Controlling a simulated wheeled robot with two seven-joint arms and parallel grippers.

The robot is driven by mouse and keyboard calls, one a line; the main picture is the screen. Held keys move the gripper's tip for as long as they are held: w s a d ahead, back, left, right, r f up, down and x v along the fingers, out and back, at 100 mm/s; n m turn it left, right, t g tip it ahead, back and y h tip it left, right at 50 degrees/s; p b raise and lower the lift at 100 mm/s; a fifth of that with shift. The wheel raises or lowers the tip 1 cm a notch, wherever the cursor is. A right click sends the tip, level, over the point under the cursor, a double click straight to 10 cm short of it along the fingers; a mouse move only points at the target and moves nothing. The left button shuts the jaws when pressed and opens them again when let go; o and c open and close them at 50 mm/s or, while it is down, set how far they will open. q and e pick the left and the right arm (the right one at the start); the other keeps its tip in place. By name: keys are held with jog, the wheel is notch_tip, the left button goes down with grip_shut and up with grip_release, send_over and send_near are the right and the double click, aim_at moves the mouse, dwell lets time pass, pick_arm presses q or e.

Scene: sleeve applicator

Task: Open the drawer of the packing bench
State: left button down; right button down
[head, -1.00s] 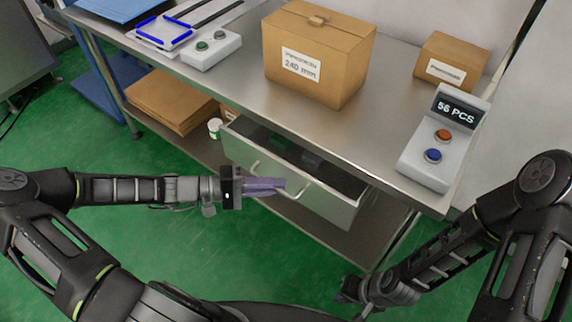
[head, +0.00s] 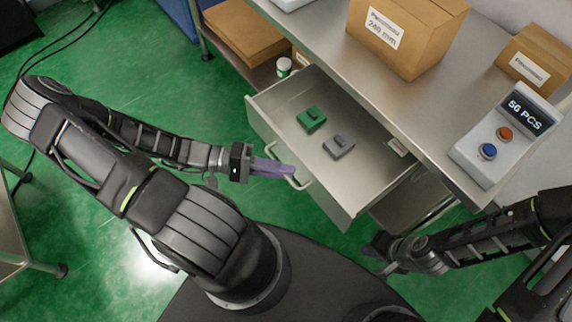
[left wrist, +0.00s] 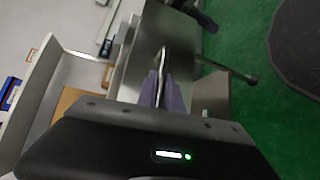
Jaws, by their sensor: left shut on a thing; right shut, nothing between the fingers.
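The drawer (head: 375,172) of the packing bench (head: 440,85) stands pulled well out, with its inside in plain view. A green block-like piece (head: 312,119) and a grey one (head: 339,147) lie on its floor. My left gripper (head: 286,171) is at the drawer front, its purple fingers shut on the drawer handle (head: 298,182). In the left wrist view, the fingers (left wrist: 162,90) close around the handle bar (left wrist: 162,60). My right gripper (head: 378,247) is shut and empty, low beside the drawer's right front corner, partly hidden by its wrist.
On the bench top stand a large carton (head: 405,40), a smaller carton (head: 537,62) and a counter box (head: 507,135) reading 56 PCS. Flat cardboard (head: 243,35) and a small white jar (head: 284,67) sit on the lower shelf.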

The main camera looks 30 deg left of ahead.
pick_arm(q)
jog(key=c, duration=1.5)
grip_release()
jog(key=v, duration=0.8)
jog(key=shift+d+f, duration=0.1)
